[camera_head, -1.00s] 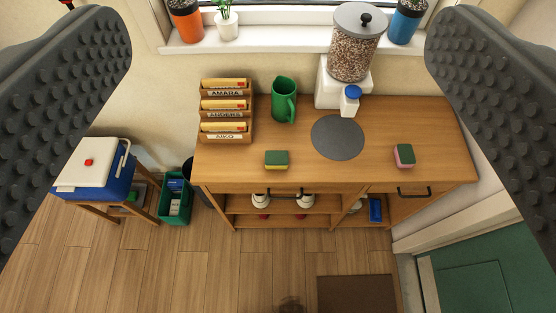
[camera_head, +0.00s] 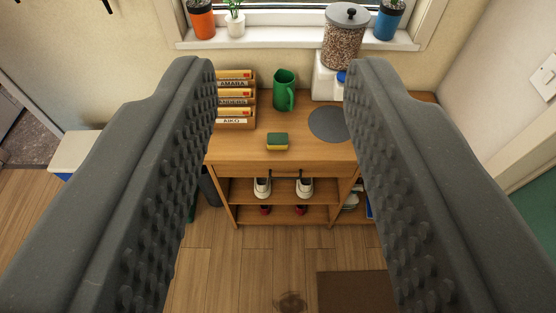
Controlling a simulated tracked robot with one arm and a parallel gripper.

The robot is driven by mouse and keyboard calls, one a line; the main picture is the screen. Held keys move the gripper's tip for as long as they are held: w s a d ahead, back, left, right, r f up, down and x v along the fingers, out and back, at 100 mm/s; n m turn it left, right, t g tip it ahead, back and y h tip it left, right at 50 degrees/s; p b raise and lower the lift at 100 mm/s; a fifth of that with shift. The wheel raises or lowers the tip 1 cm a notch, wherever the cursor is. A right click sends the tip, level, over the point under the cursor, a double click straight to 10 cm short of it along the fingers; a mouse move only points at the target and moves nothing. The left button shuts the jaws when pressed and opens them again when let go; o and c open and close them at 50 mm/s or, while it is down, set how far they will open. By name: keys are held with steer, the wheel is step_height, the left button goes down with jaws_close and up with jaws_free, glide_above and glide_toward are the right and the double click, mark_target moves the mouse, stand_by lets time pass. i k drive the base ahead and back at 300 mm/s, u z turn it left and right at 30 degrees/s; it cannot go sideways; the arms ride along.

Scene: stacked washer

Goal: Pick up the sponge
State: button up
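A sponge (camera_head: 277,141) with a green top and yellow lower side lies on the wooden cabinet top (camera_head: 240,148), close to its front edge. My gripper (camera_head: 280,78) is open, with its two dark studded fingers at the left and right of the picture and nothing between them. The sponge shows in the gap between the fingers, farther off and apart from both. The second sponge, green and pink, seen earlier on the right of the cabinet top, is hidden behind the right finger.
A green mug (camera_head: 284,90), a wooden letter rack (camera_head: 236,112) and a grey round mat (camera_head: 327,124) share the cabinet top. A dispenser (camera_head: 343,38) stands at the back. Shoes (camera_head: 304,187) sit on the shelf below. A brown mat (camera_head: 352,291) lies on the floor.

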mark_target(276, 141)
steer(key=z, duration=0.05)
steer(key=i, duration=1.2)
steer(key=u, duration=0.6)
